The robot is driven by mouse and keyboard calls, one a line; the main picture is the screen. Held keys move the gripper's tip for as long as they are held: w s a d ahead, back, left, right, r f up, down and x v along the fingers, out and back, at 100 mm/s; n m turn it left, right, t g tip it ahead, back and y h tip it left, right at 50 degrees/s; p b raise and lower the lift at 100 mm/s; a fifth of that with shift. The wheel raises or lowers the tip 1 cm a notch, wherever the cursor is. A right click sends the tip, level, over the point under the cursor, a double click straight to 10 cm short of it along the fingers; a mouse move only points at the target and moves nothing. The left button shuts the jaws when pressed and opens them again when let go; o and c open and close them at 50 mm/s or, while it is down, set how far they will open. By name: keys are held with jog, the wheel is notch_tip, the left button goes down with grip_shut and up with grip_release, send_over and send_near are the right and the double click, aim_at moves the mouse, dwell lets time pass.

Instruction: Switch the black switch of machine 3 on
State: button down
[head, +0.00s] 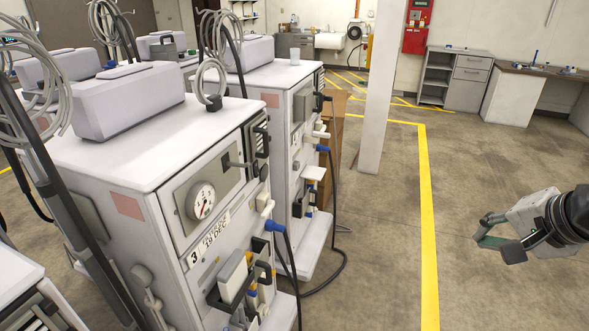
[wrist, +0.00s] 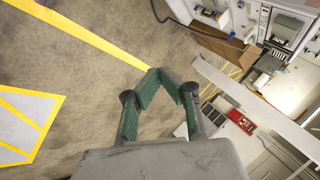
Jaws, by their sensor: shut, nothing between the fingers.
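Machine 3 (head: 120,150) is a white dialysis machine at the left in the head view. A label with the number 3 (head: 194,258) is on its front, below a round gauge (head: 201,201). A small dark switch-like part (head: 236,161) sits on the grey panel right of the gauge. I cannot tell its position. My gripper (head: 488,232) is at the right of the head view, in the air over open floor, well apart from the machine. In the wrist view its green-padded fingers (wrist: 154,80) meet at the tips with nothing between them.
A second white machine (head: 285,80) stands behind machine 3, with black cables hanging to the floor. A white post (head: 380,85) stands behind the middle. A yellow floor line (head: 428,220) runs between machine and gripper. The floor there is clear. Cabinets (head: 467,82) line the back.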

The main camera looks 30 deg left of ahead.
aim_at(259, 174)
jog(key=w+a+f+m+g+y+b, duration=0.1)
jog(key=w+a+m+g+y, duration=0.15)
jog(key=w+a, duration=0.7)
jog(key=w+a+f+m+g+y, duration=0.1)
jog(key=w+a+m+y, duration=0.3)
jog(key=a, duration=1)
jog(key=w+a+f+m+g+y, duration=0.1)
jog(key=a+f, duration=0.3)
jog(key=a, duration=0.3)
jog(key=w+a+f+m+g+y+b, duration=0.1)
jog(key=a+f, duration=0.3)
jog(key=a, duration=0.4)
jog(key=w+a+f+m+g+y, duration=0.2)
jog(key=a+f+g, duration=0.1)
jog(key=a, duration=0.4)
jog(key=shift+a+f+y+b, duration=0.25)
jog(key=shift+f+y+b, duration=0.1)
jog(key=shift+f, duration=0.3)
jog(key=shift+w+a+g, duration=0.1)
jog(key=shift+g, duration=0.15)
jog(key=p+x, duration=0.1)
jog(key=x, duration=1.2)
jog(key=shift+a, duration=0.4)
